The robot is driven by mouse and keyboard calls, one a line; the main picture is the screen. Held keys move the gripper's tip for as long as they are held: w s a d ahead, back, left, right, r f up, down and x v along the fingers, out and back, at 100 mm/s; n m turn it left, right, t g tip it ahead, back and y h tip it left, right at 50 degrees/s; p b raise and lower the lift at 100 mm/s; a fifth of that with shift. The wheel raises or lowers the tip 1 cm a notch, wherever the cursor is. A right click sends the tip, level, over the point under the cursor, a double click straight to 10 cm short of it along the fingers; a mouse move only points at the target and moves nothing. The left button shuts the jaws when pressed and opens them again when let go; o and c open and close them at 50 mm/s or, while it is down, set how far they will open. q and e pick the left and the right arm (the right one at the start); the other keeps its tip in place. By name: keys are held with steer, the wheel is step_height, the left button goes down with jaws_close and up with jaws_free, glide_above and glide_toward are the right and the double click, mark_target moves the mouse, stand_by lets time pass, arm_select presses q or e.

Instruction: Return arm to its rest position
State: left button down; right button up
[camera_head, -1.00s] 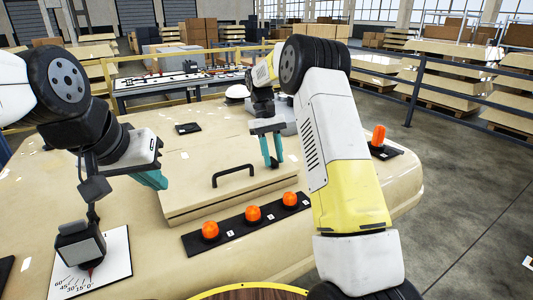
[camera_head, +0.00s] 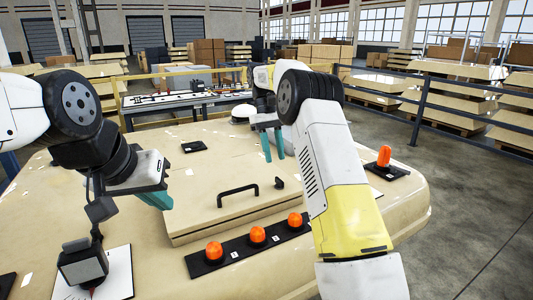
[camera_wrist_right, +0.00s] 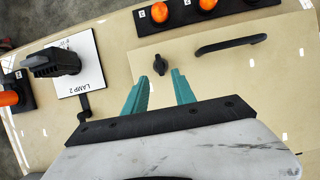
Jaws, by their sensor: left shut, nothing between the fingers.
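My right gripper (camera_head: 272,145) has teal fingers spread apart with nothing between them. It is over the far right part of the beige panel (camera_head: 190,222). In the right wrist view its open fingers (camera_wrist_right: 160,90) point towards a small black knob (camera_wrist_right: 159,65), clear of the fingertips. In the head view the knob (camera_head: 280,182) is below and right of the gripper. My left gripper (camera_head: 155,198) is shut and empty, over the left side of the beige top; its fingers partly overlap in the picture.
A black handle (camera_head: 237,193) stands on the panel. Three orange lamps (camera_head: 257,234) line its front, with another orange lamp (camera_head: 384,156) at the right. A black device (camera_head: 82,264) stands on a white card at front left. In the wrist view a "LAMP 2" card (camera_wrist_right: 84,78) shows.

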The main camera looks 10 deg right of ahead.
steer(key=s+d+r+m+t+y, duration=0.1)
steer(key=s+d+r+t, duration=0.15)
steer(key=s+r, duration=0.4)
steer(key=s+d+r+t+y, duration=0.1)
steer(key=s+r+t, duration=0.2)
steer(key=s+r, duration=0.35)
steer(key=s+f+m+t+y, duration=0.1)
steer(key=s+f+t, duration=0.1)
steer(key=s, duration=0.7)
steer(key=s+f+m+t, duration=0.1)
steer(key=s+f+t, duration=0.2)
steer(key=s, duration=0.7)
steer(key=shift+s+a+f+m+y, duration=0.15)
steer(key=shift+a+f+m+y, duration=0.2)
steer(key=shift+f, duration=0.35)
steer(key=shift+d, duration=0.1)
